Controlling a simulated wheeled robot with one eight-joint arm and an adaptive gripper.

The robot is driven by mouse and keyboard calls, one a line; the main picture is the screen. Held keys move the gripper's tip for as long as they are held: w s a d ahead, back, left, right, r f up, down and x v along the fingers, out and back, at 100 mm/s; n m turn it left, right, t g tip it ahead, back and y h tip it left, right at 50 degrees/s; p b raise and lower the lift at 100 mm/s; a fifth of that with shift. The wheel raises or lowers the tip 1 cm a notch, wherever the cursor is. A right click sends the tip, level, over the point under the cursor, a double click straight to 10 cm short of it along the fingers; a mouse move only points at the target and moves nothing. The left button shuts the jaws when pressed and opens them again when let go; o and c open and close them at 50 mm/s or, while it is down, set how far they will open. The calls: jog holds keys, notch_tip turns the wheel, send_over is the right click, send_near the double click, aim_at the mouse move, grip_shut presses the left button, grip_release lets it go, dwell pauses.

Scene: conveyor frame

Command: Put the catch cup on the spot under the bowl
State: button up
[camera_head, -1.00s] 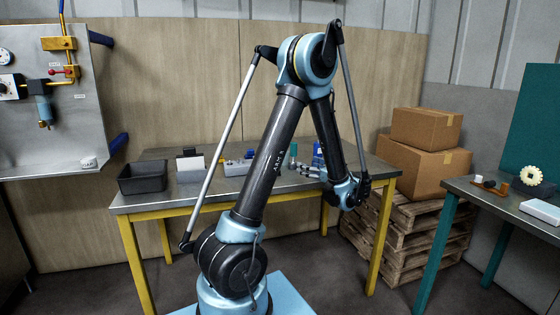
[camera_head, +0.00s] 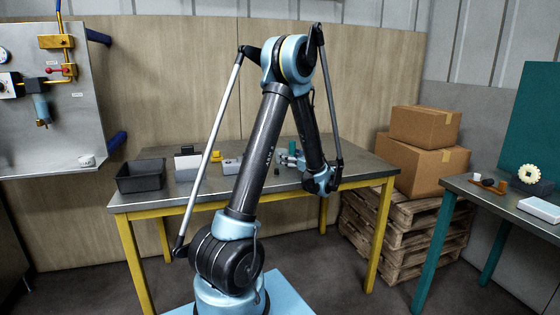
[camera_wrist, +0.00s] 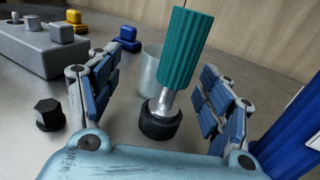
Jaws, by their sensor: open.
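My gripper (camera_wrist: 166,62) is open, its blue-padded fingers spread on both sides of a teal-handled tool (camera_wrist: 182,48) with a black round foot (camera_wrist: 160,122). A pale, translucent cup (camera_wrist: 151,68), which looks like the catch cup, stands just behind the tool, partly hidden by it. Nothing is held. In the head view my gripper (camera_head: 290,158) is low over the yellow-legged bench, and the cup cannot be made out there. A blue bowl (camera_head: 42,108) hangs under the fittings on the left wall panel. The spot below it is not clearly marked in view.
On the bench are a dark bin (camera_head: 141,176), a grey block with pegs (camera_wrist: 40,48), a black hex nut (camera_wrist: 49,114) and a small blue part (camera_wrist: 127,38). A blue container (camera_wrist: 288,135) stands close to the right finger. A small white item (camera_head: 86,161) is low on the panel.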

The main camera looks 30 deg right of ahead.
aim_at(286, 153)
jog(key=w, duration=0.5)
jog(key=shift+a+r, duration=0.1)
jog(key=shift+c, duration=0.2)
jog(key=c, duration=1.1)
jog(key=shift+r, duration=0.1)
